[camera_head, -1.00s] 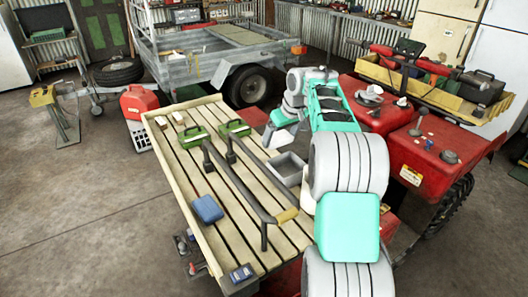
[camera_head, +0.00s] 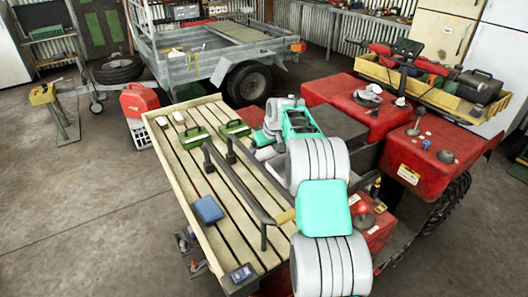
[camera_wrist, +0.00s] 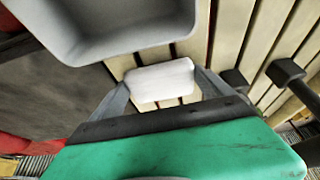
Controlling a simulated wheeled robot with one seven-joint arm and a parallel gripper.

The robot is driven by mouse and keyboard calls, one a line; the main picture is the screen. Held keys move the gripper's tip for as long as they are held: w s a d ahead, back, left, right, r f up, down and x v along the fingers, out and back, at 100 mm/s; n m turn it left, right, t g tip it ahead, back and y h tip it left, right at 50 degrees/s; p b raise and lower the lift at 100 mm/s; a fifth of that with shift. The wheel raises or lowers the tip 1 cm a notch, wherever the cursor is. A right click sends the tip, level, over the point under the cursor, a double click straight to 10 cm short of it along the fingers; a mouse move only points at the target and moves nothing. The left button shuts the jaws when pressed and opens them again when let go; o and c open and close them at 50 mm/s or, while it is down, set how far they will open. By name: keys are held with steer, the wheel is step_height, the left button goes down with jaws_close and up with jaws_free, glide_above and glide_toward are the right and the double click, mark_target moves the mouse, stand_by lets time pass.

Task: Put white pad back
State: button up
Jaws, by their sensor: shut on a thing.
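In the wrist view my gripper (camera_wrist: 163,76) is shut on a white pad (camera_wrist: 160,84), with a finger at each side of it. The pad is over the slatted wooden deck, just below the grey tray (camera_wrist: 108,46) in the picture. I cannot tell how high the pad is above the slats. My fingertips and the held pad are not clear there.
Two small whitish blocks (camera_head: 162,122) lie at the deck's far left corner. The red quad body (camera_head: 440,148) is to the right.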

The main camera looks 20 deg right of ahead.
steer(key=o, duration=0.9)
steer(key=shift+f, duration=0.1)
steer(key=shift+r, duration=0.35)
steer(key=b+v, duration=0.1)
steer(key=v, duration=1)
steer(key=shift+s+d+r, duration=0.1)
steer(key=shift+r, duration=0.25)
